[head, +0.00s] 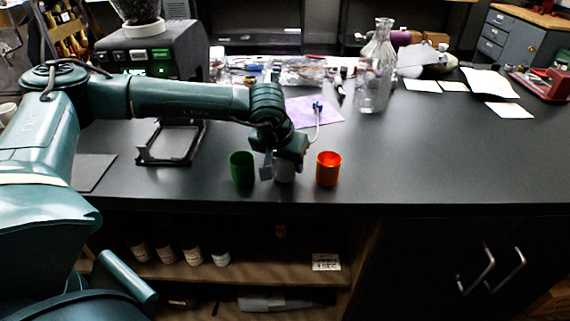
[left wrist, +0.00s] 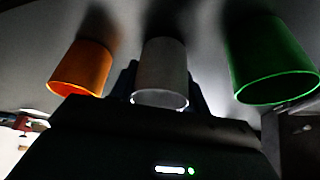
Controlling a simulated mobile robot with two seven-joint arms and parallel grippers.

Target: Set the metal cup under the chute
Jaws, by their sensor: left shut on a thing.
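The metal cup (head: 284,173) stands near the front edge of the dark counter, between a green cup (head: 242,169) and an orange cup (head: 328,169). My left gripper (head: 279,168) is shut on it from above and hides part of it. In the left wrist view the metal cup (left wrist: 160,72) is between the fingers, with the orange cup (left wrist: 84,68) to the left and the green cup (left wrist: 268,60) to the right. A dark machine (head: 150,57) with lit buttons stands at the back left. I cannot make out its chute. My right gripper is not in view.
A black open frame or tray (head: 170,158) lies on the counter in front of the machine. A glass bottle (head: 377,75) stands at the back, right of the purple sheet (head: 327,110). The counter's right front is clear. Shelves with small jars lie below.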

